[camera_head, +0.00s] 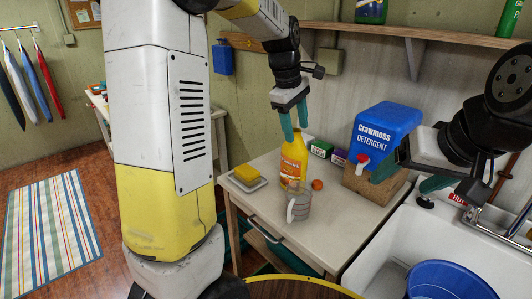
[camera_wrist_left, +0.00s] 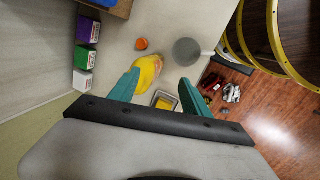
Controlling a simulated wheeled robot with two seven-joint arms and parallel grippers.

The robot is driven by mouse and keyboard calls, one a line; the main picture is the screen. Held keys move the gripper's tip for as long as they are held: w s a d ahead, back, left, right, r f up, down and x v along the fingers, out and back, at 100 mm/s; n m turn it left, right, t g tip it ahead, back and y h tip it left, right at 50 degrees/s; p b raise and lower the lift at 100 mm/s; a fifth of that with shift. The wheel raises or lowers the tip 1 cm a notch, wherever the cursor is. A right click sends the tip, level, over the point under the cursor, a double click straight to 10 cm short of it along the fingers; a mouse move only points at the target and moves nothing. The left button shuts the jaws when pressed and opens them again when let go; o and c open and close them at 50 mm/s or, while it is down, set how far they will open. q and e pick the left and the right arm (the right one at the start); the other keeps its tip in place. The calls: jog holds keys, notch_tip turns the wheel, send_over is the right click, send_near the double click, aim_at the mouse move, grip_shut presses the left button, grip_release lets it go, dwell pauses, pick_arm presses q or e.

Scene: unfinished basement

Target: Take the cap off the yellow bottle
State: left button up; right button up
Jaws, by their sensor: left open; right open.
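The yellow bottle (camera_head: 293,160) stands upright on the white-topped table, with an orange label. An orange cap (camera_head: 317,184) lies on the tabletop to the right of the bottle, apart from it; it also shows in the left wrist view (camera_wrist_left: 142,44). My left gripper (camera_head: 295,132) points down at the bottle's top, its open teal fingers on either side of it. The fingers partly hide the bottle's neck in the head view. The bottle (camera_wrist_left: 149,74) shows between the fingers in the left wrist view. My right gripper (camera_head: 410,177) is open and empty over the sink's left side.
A clear measuring cup (camera_head: 298,205) stands in front of the bottle. A yellow sponge (camera_head: 246,174) lies on a dish at left. A blue detergent jug (camera_head: 386,130) on a wooden stand and small boxes (camera_head: 321,149) stand behind. The sink holds a blue basin (camera_head: 450,280).

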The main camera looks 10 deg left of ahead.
pick_arm(q)
jog(key=s+a+r+m+t, duration=0.1)
jog(key=s+a+m+t, duration=0.1)
jog(key=s+m, duration=0.4)
jog(key=s+a+r+m+t, duration=0.1)
jog(key=s+m, duration=0.6)
jog(key=s, duration=1)
jog(key=a+t, duration=0.1)
jog(key=a, duration=0.1)
jog(key=shift+s+a+r, duration=0.3)
jog(key=shift+a+r, duration=0.05)
jog(key=shift+a, duration=0.05)
